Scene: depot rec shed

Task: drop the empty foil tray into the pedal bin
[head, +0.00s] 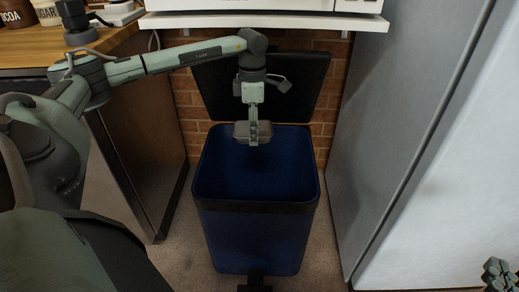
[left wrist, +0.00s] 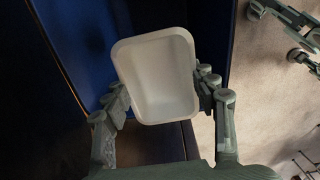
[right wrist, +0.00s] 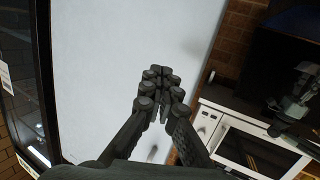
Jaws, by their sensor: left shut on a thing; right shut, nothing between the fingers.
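The foil tray (head: 241,131) looks grey in the head view, over the back part of the open pedal bin (head: 255,240). In the left wrist view the tray (left wrist: 155,80) is pale, rounded at the corners and empty. My left gripper (head: 253,135) points down and is shut on the tray, with a finger at each side in the left wrist view (left wrist: 163,100). The bin is dark blue with a black rim, and its black lid (head: 285,85) stands up at the back. My right gripper (right wrist: 160,85) is shut and empty, and shows at the lower right corner of the head view (head: 498,274).
A wooden-topped counter (head: 120,45) with jars stands left of the bin. A large grey-white appliance (head: 440,180) stands close on the right. A white shelf (head: 260,21) with an appliance on it is above the lid, against the brick wall (head: 187,105).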

